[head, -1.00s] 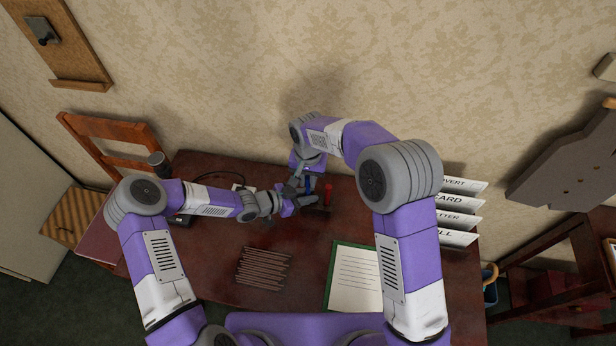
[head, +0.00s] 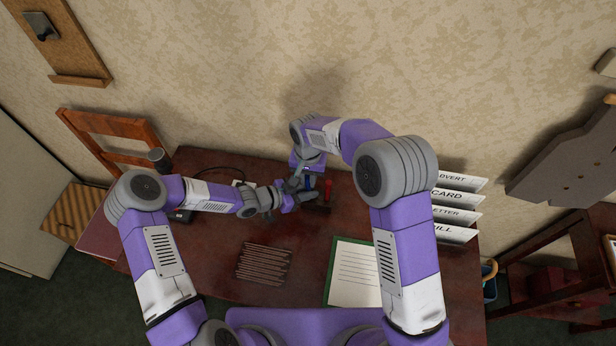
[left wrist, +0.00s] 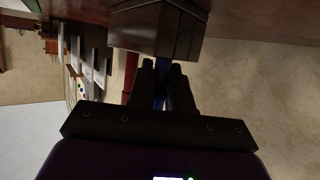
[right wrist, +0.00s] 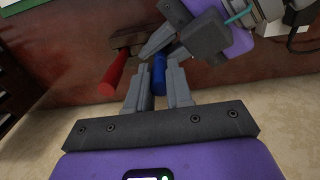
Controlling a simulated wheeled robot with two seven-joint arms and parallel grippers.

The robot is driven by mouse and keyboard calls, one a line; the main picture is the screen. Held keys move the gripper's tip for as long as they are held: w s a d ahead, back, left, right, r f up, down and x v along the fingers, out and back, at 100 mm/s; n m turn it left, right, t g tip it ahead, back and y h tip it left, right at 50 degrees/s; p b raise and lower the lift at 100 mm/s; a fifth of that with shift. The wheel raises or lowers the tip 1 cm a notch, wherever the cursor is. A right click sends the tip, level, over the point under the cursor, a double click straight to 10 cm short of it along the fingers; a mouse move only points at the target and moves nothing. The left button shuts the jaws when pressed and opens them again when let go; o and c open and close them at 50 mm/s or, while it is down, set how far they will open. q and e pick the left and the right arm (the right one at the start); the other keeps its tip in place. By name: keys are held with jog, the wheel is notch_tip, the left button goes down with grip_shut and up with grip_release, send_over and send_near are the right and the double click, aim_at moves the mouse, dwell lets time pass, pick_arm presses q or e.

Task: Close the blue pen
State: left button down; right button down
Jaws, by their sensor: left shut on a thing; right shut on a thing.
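The blue pen (head: 309,184) stands upright by a small dark wooden holder (left wrist: 158,32) at the back of the desk. Its blue barrel shows between both grippers in the right wrist view (right wrist: 159,72). My right gripper (right wrist: 160,84) is shut on its upper part from above. My left gripper (head: 308,197) reaches in from the left and is shut on the blue pen lower down, close to the holder; its fingers also show in the left wrist view (left wrist: 163,72). The fingers hide much of the pen, and I cannot tell where cap and barrel meet.
A red pen (head: 328,188) stands right beside the blue one, close to the fingers. A lined notepad (head: 352,275) and a slatted dark mat (head: 263,265) lie nearer on the desk. Labelled letter slots (head: 455,210) stand at the right. The desk between them is clear.

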jog(key=shift+f, duration=0.65)
jog(key=c, duration=0.9)
grip_release()
jog(key=shift+c, duration=0.2)
jog(key=shift+r, duration=0.1)
notch_tip(320, 180, up, 12)
jog(key=shift+f, duration=0.1)
pick_arm(q)
jog(key=c, duration=1)
grip_release()
jog(key=shift+o, duration=0.2)
jog(key=shift+a, duration=0.1)
